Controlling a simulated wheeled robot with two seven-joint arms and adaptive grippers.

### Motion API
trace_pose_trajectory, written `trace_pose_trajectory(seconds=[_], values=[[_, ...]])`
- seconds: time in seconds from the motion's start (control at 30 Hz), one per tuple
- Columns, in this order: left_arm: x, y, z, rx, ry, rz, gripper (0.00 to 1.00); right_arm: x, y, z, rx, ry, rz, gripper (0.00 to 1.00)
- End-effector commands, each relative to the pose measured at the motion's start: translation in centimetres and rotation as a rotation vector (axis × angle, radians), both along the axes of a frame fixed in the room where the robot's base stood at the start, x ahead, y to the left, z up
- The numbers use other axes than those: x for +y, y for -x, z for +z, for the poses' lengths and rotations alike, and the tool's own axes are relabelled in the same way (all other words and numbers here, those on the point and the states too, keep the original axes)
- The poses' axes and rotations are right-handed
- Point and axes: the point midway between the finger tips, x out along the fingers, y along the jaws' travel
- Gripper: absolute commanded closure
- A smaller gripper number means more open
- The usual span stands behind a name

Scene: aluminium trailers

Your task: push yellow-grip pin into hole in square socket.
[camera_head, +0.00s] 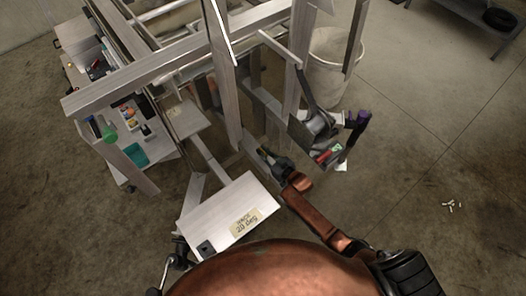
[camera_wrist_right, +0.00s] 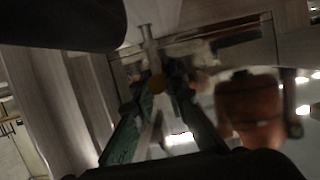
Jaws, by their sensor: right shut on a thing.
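My right gripper (camera_head: 272,160) reaches in from the lower right to the trailer frame, above the white panel. In the right wrist view, its two dark green fingers (camera_wrist_right: 160,100) are closed around a small pin.
The aluminium trailer frame (camera_head: 150,75) has uprights and beams close around my right gripper. A white panel labelled "20 deg" (camera_head: 215,212) lies just left of my right arm. A winch (camera_head: 315,125) is beside the gripper. A white bin (camera_head: 325,75) stands behind; the floor at right is mostly clear.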

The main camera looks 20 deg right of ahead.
Motion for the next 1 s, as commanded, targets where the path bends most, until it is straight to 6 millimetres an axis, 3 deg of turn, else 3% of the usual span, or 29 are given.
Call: trace_pose_trajectory(seconds=[0.57,0.6,0.87,1.0], values=[[0.0,0.5,-0.9,0.008,0.000,0.000,0.60,0.0,0.0,-1.4,0.000,0.000,0.000,1.00],[0.0,0.5,-0.8,0.008,0.000,0.000,0.60,0.0,0.0,-1.4,-0.001,0.000,0.000,0.86],[0.0,0.4,-0.8,0.008,0.000,0.000,0.60,0.0,0.0,-1.4,0.001,0.002,-0.001,0.68],[0.0,0.5,-0.8,0.008,0.000,0.000,0.60,-0.1,0.0,-1.4,0.001,0.002,-0.001,0.67]])
